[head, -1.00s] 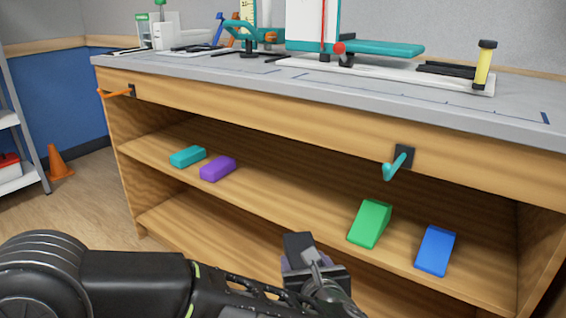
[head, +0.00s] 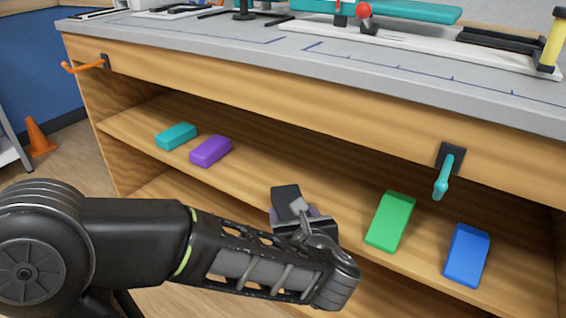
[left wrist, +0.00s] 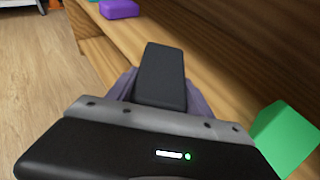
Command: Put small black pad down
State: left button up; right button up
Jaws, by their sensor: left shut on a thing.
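The small black pad (head: 287,198) is a dark block held in my left gripper (head: 295,214). In the left wrist view the pad (left wrist: 161,78) stands out between the two purple-grey fingers of the gripper (left wrist: 160,92), which are shut on it. In the head view the gripper is in front of the upper open shelf (head: 345,209) of the wooden bench, between the purple block and the green block. I cannot tell whether the pad touches the shelf. My right gripper is not in view.
On the shelf, a teal block (head: 176,136) and a purple block (head: 211,151) lie at left, a green wedge (head: 390,221) and a blue block (head: 466,254) at right. The shelf's middle is clear.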

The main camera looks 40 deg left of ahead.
aim_at(289, 199)
pick_arm(q)
jog(key=w+a+p, duration=0.1)
jog(key=p, duration=0.2)
jog(key=w+a+r+p, duration=0.1)
jog(key=w+a+p, duration=0.1)
jog(key=p, duration=0.1)
jog(key=shift+a, duration=0.15)
jog(key=w+a, duration=0.2)
jog(key=w+a+b, duration=0.1)
jog(key=w+a, duration=0.2)
jog(key=w+a+f, duration=0.1)
jog(key=w+a, duration=0.1)
jog(key=shift+w+a+f, duration=0.1)
jog(key=shift+w+a, duration=0.15)
jog(key=shift+a, duration=0.1)
jog(key=shift+w+a, duration=0.25)
jog(key=shift+w+a+b, duration=0.2)
jog(key=shift+a+b, duration=0.05)
jog(key=shift+b, duration=0.05)
notch_tip(289, 199, down, 3)
jog(key=shift+w+a+r+b, duration=0.1)
jog(key=shift+r+b, duration=0.1)
jog(key=shift+b, duration=0.6)
jog(key=shift+f, duration=0.4)
